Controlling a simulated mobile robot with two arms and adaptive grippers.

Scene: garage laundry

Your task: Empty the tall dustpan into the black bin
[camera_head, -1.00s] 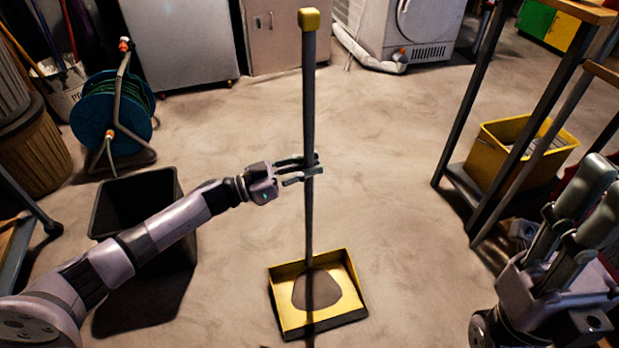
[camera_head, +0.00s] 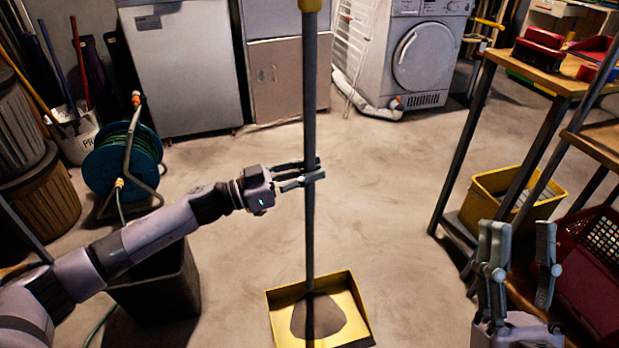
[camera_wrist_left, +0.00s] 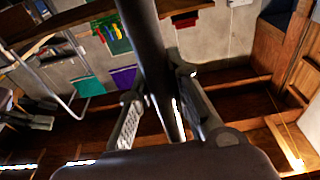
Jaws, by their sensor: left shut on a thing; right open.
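The tall dustpan has a yellow pan (camera_head: 350,296) with a dark patch of dirt (camera_head: 318,314) in it and a long grey handle (camera_head: 310,110) standing upright. My left gripper (camera_head: 310,176) is shut on the handle about midway up. The handle also shows between the fingers in the left wrist view (camera_wrist_left: 150,50). I cannot tell whether the pan touches the floor. The black bin (camera_head: 170,283) stands on the floor at the left, partly hidden behind my left arm. My right gripper (camera_head: 518,258) is open and empty at the lower right.
A teal hose reel (camera_head: 122,162) and wicker baskets (camera_head: 40,200) stand at the left. A fridge-like white unit (camera_head: 182,70) and a dryer (camera_head: 425,50) stand at the back. A shelf holding a yellow crate (camera_head: 490,200) is at the right. The middle floor is clear.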

